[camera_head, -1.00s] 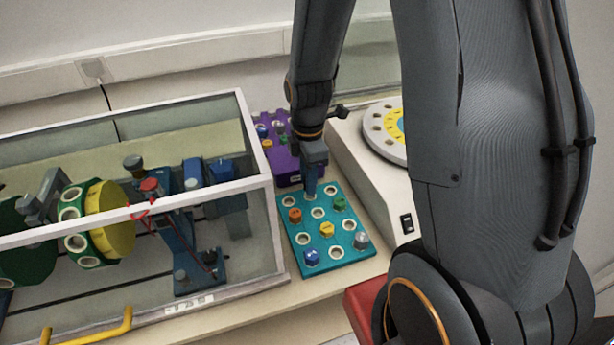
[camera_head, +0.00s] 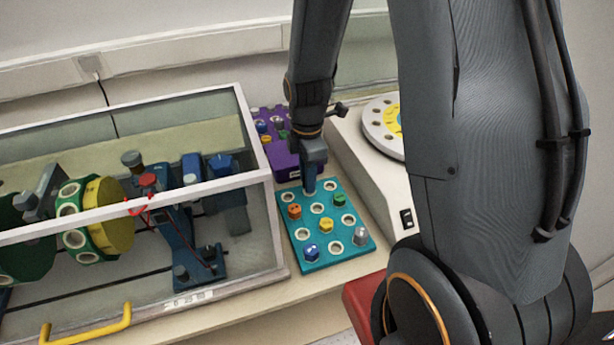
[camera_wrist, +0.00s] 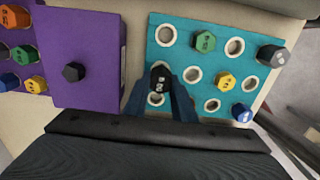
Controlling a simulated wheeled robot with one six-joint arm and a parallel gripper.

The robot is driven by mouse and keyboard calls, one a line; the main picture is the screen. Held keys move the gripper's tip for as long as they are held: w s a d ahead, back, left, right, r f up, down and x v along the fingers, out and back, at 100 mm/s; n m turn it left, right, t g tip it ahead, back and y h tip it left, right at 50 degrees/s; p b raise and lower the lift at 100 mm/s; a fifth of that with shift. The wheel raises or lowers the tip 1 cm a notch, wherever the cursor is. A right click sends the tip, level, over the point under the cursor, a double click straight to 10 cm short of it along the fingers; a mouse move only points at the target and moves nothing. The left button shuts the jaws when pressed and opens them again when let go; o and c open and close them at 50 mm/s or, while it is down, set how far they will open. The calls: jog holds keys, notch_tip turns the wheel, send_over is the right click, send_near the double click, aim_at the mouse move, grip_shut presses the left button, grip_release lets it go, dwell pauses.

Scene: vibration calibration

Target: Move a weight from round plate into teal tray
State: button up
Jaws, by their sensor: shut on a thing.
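My gripper (camera_wrist: 160,92) is shut on a black weight (camera_wrist: 158,79) with pale markings. In the head view my gripper (camera_head: 310,189) points down at the back middle position of the teal tray (camera_head: 325,264), where it hides the weight. I cannot tell whether the weight is fully seated. The tray holds an orange weight (camera_head: 294,211), a green one (camera_head: 339,199), a yellow one (camera_head: 326,226), a blue one (camera_head: 311,252) and a grey one (camera_head: 360,236), with several empty holes. The round plate (camera_head: 376,141), partly hidden by my arm, lies on a white machine to the right.
A purple rack (camera_wrist: 90,35) with several weights stands just behind the tray. A glass-walled case (camera_head: 268,181) with a yellow handle (camera_head: 88,328) closes off the left. The white machine (camera_head: 355,150) borders the tray on the right.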

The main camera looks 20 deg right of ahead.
jog(key=shift+f+b, duration=0.5)
jog(key=shift+f, duration=0.45)
dwell(0.6)
jog(key=o, duration=1.1)
jog(key=shift+r, duration=0.1)
jog(key=shift+r+b, duration=0.6)
jog(key=shift+r, duration=3.2)
jog(key=shift+s+r+m, duration=0.2)
jog(key=shift+s+m, duration=0.1)
jog(key=shift+m, duration=0.3)
jog(key=s+r+m, duration=0.2)
jog(key=s+m, duration=0.4)
jog(key=m, duration=0.6)
jog(key=shift+s+d+r+t, duration=0.15)
jog(key=shift+d+r+t, duration=0.05)
jog(key=shift+t, duration=0.2)
jog(key=s+m, duration=0.1)
jog(key=m, duration=0.1)
jog(key=s+m, duration=0.1)
jog(key=m, duration=0.1)
jog(key=shift+s+r+m, duration=0.1)
jog(key=shift+r+m, duration=0.1)
jog(key=shift+m, duration=0.2)
jog(key=shift+c, duration=0.2)
